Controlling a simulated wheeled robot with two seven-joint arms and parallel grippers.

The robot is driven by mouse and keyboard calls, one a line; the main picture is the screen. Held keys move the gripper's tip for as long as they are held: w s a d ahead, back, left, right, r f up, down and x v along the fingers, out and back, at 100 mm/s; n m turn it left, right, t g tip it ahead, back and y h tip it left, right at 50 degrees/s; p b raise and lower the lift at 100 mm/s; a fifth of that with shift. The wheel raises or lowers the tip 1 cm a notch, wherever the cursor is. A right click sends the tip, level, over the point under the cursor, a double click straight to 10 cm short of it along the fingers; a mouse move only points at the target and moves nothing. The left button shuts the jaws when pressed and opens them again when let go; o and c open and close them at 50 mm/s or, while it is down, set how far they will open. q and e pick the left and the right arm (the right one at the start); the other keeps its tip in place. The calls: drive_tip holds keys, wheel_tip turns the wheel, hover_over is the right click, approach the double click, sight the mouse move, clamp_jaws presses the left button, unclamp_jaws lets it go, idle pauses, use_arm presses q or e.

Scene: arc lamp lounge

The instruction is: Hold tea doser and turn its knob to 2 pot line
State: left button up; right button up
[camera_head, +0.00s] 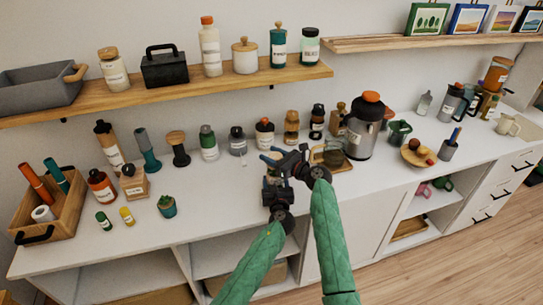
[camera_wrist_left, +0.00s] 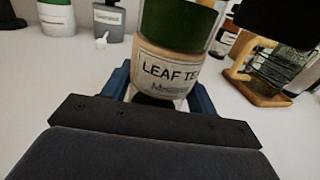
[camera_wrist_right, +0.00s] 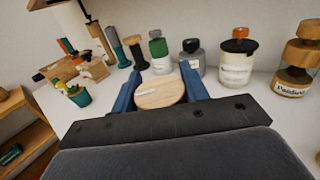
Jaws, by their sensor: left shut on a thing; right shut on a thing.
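The tea doser (camera_wrist_left: 168,66) is a pale jar with a green upper band and a label reading "LEAF TE", the rest cut off at its edge. My left gripper (camera_wrist_left: 160,98) is shut on its body, one blue finger on each side. Its round wooden knob (camera_wrist_right: 160,92) shows from above in the right wrist view, with a small pale mark on its left part. My right gripper (camera_wrist_right: 158,84) is shut on the knob. In the head view my right gripper (camera_head: 285,160) and my left gripper (camera_head: 272,187) mostly hide the doser. I cannot read any pot line.
Several jars, such as the white one with a dark lid (camera_wrist_right: 238,62), stand along the wall behind. A glass pot on a wooden board (camera_head: 340,163) and a large urn (camera_head: 362,130) stand close to the right. The counter front (camera_head: 225,205) is clear.

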idle(0.4)
drive_tip(key=o, duration=1)
drive_tip(key=v, duration=1.2)
